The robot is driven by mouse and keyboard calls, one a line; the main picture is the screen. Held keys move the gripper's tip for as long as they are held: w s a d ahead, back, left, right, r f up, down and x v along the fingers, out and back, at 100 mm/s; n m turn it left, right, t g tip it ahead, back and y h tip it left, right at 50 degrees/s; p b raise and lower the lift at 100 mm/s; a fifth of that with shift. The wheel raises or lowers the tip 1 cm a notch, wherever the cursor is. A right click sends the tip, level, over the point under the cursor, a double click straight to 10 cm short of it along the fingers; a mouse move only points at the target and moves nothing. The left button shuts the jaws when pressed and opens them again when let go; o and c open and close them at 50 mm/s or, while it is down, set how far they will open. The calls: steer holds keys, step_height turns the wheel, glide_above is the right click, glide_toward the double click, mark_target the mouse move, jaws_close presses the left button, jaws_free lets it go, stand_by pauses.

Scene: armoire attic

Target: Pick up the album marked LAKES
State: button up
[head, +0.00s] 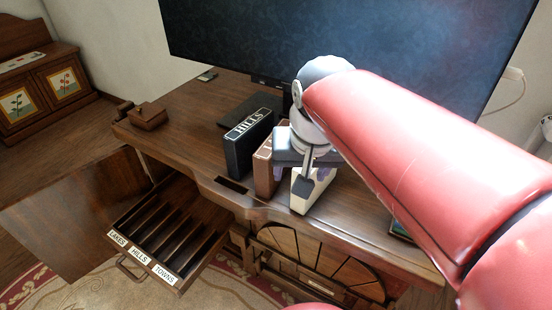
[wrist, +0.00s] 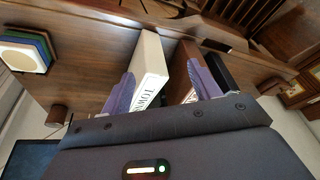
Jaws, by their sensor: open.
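A brown album (head: 264,168) stands upright on the desk between a dark album marked HILLS (head: 250,140) and a white album (head: 304,190). The brown album's marking is not readable, so I cannot confirm LAKES. In the wrist view the white album (wrist: 150,75) reads TOWN, with the rest hidden; the brown album (wrist: 182,70) is to its right, the dark one (wrist: 222,72) further right. My gripper (head: 303,172) is open over the brown and white albums. One purple finger is left of the white album; the other overlaps the brown one. Contact is unclear.
An open drawer (head: 178,280) with empty slots labelled LAKES, HILLS and TOWNS juts out front left. A large dark screen (head: 350,45) stands behind the albums. A small wooden box (head: 149,116) sits at the desk's left. A coloured stack (wrist: 28,50) lies left in the wrist view.

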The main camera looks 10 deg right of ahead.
steer(key=w+m+g, duration=0.1)
steer(key=w, duration=0.4)
steer(key=w+m+g+b, duration=0.1)
steer(key=w+m, duration=0.1)
steer(key=w, duration=0.3)
steer(key=w+f+m+g, duration=0.1)
steer(key=w+m, duration=0.1)
steer(key=w, duration=0.3)
steer(key=shift+w+a+f+g+b, duration=0.1)
steer(key=shift+a+g+b, duration=0.25)
steer(key=shift+g, duration=0.05)
steer(key=shift+w+f, duration=0.2)
steer(key=shift+f, duration=0.25)
step_height(320, 180, down, 7)
steer(key=shift+d+b, duration=0.1)
steer(key=shift+b, duration=0.3)
steer(key=shift+c, duration=0.3)
steer(key=c, duration=1.2)
jaws_close()
steer(key=shift+r, duration=0.15)
